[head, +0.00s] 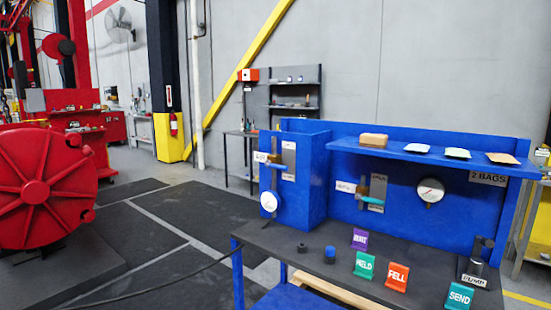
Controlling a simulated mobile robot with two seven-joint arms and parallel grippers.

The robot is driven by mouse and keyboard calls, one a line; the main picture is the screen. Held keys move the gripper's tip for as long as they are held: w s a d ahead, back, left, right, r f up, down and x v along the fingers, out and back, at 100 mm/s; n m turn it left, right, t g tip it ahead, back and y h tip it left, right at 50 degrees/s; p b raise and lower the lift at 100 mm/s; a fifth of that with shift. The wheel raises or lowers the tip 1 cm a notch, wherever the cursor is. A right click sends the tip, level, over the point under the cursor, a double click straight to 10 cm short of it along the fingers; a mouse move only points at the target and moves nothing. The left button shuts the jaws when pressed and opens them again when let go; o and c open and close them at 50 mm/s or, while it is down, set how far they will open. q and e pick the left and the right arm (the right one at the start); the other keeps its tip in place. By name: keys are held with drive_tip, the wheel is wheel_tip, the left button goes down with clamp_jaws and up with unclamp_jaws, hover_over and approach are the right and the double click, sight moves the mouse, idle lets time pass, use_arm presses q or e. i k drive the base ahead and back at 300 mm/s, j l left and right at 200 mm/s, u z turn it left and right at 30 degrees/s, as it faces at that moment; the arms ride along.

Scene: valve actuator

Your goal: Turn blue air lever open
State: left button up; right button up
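A light-blue lever (370,200) sits on a brass-coloured valve (378,185) on the back panel of the blue workbench. It lies roughly level in front of a grey plate (374,206) with small lettering. A white label (345,187), too small to read, is to its left. A second valve (275,158) with a grey plate (289,160) and a white label is on the blue box at the left; its handle is hard to make out. Neither of my grippers is in view.
A blue shelf (440,156) with several packets overhangs the lever. Gauges (430,190) flank it. A large red drum (36,190) stands left; dark floor lies between.

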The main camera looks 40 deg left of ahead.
sight(267, 163)
drive_tip(key=i+l+u, duration=0.15)
drive_tip(key=i, duration=0.35)
drive_tip(key=i+l+u, duration=0.15)
drive_tip(key=i, duration=0.35)
